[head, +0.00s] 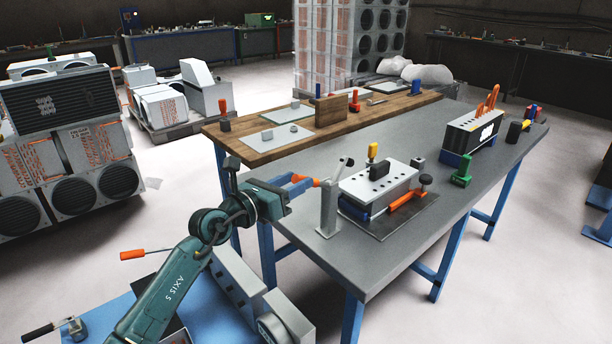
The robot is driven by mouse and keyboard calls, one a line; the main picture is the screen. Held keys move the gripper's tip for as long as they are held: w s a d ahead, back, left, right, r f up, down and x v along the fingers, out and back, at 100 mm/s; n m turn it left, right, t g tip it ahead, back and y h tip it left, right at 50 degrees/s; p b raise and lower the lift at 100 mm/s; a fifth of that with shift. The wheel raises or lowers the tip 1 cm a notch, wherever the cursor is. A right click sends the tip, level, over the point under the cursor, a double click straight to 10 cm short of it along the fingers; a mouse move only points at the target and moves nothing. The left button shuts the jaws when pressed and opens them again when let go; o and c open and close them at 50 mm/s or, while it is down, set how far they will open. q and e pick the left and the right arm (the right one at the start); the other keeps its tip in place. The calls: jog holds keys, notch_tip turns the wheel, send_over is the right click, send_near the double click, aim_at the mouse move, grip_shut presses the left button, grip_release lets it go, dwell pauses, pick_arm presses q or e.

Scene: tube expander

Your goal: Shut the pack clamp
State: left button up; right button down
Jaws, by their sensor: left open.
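A grey post clamp (328,212) stands at the left front part of the grey table. Its arm and dark tip (348,162) angle up to the right. Its orange handle (316,182) points left, towards my left gripper. Beside it, a grey block with holes (382,186), which looks like the pack, sits on a dark plate. My left gripper (300,184) is open, with its blue fingers at the orange handle; I cannot tell whether they touch it. My right gripper is not in view.
An orange bar (405,200) lies along the block's front. A wooden bench (250,139) adjoins behind. The front table strip is clear.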

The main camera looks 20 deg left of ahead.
pick_arm(q)
jog(key=shift+x, duration=2)
jog(key=shift+c, duration=0.3)
grip_shut()
